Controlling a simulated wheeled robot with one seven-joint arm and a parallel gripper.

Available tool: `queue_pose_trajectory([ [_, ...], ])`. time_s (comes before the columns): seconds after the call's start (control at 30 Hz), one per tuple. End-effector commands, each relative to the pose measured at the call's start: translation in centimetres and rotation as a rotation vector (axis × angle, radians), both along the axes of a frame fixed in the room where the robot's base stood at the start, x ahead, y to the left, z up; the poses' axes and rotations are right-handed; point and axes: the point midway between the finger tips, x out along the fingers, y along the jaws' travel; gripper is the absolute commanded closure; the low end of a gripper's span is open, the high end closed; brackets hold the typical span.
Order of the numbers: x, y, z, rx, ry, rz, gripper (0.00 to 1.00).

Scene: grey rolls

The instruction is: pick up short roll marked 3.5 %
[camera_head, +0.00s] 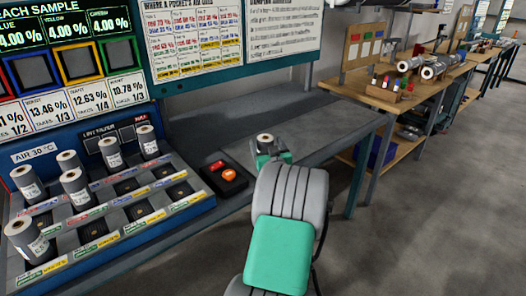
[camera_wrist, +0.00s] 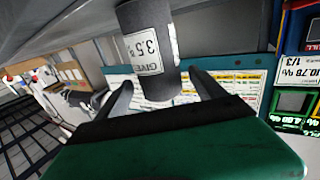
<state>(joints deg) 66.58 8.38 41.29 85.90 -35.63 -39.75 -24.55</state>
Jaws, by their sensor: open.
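The short grey roll marked 3.5 % (camera_wrist: 150,50) shows in the wrist view, with its label facing the camera. It lies between and beyond the two fingers of my open gripper (camera_wrist: 160,88). In the head view a roll end (camera_head: 265,138) shows at my gripper (camera_head: 270,155), over the grey bench. My gripper and arm hide the lower part of that roll.
A blue rack (camera_head: 130,250) at the left holds several upright grey rolls (camera_head: 75,187). A small black box with red and orange buttons (camera_head: 228,175) sits between rack and gripper. The grey bench (camera_head: 325,130) is clear to the right. A wooden table (camera_head: 400,95) stands farther back.

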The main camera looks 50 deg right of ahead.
Motion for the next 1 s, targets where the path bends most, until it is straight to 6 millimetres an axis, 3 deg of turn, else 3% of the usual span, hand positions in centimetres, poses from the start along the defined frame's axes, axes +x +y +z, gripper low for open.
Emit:
queue_pose_trajectory([
  [0.2, 3.1, -2.2, 0.1, 0.001, 0.002, 0.002, 0.21],
  [0.47, 3.6, -2.5, 0.0, 0.001, 0.001, 0.003, 0.21],
  [1.0, 3.7, -2.4, 0.0, 0.001, 0.002, 0.005, 0.65],
])
